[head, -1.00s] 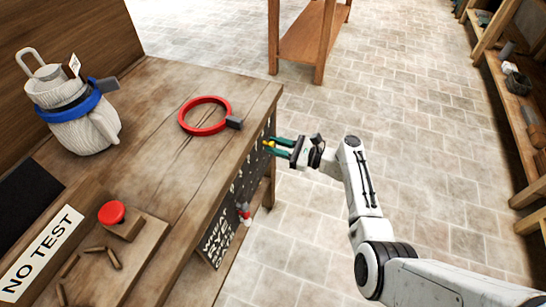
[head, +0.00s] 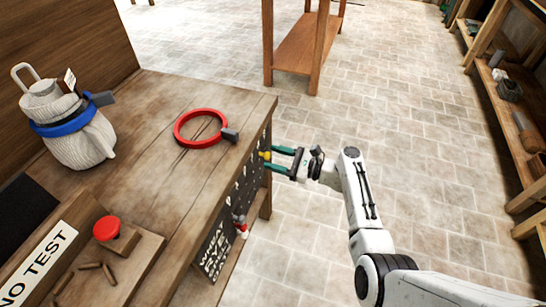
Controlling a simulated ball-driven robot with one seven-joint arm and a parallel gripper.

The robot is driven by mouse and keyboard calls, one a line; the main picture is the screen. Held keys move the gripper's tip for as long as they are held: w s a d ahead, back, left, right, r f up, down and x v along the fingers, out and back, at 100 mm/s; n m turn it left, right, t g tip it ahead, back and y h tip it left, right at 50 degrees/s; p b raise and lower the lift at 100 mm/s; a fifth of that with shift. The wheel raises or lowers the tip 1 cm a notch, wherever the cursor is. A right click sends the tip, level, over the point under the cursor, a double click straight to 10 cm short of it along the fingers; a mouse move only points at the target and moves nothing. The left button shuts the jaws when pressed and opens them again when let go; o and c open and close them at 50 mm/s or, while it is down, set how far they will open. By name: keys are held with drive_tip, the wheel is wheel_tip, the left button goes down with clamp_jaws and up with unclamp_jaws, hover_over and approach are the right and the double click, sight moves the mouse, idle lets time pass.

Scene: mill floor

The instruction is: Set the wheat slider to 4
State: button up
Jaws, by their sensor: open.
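A dark slider panel (head: 222,232) is on the side of the wooden bench, with white lettering at its near end; WHEAT is the top line. A yellow slider knob (head: 265,156) sits toward the panel's far end. A red and white knob (head: 241,228) sits near the lettering. I cannot tell for sure which row each knob is on. My gripper (head: 274,159) is open, its green fingers pointing at the panel with the yellow knob at their tips. Contact cannot be made out, and the scale marks are too small to read.
On the bench top (head: 165,125) are a red ring (head: 183,143) with a grey block, a grey-white jug (head: 80,145) with a blue band, and a red button (head: 107,228). A NO TEST sign (head: 40,265) stands at the near left.

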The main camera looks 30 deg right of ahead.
drive_tip(key=v, duration=0.9)
drive_tip(key=shift+s+d, duration=0.2)
drive_tip(key=shift+s, duration=0.1)
drive_tip(key=s+a+f+n+g+h+p, duration=0.2)
drive_tip(key=s+a+f+n+g, duration=0.1)
drive_tip(key=s+a+n+g, duration=0.35)
drive_tip(key=s+a+f+n+g+h+p, duration=0.1)
drive_tip(key=s+a+f+n+g+p, duration=0.25)
drive_tip(key=s+n, duration=0.5)
drive_tip(key=s+r+n+g+h, duration=0.3)
drive_tip(key=s+r+n+h, duration=0.4)
drive_tip(key=s+r+n, duration=0.3)
drive_tip(key=s+a+p, duration=0.1)
drive_tip(key=s, duration=0.3)
drive_tip(key=shift+s+r+n+g+h, duration=0.15)
drive_tip(key=shift+r+n+g+h, duration=0.15)
drive_tip(key=shift+r+h, duration=0.1)
idle(1.0)
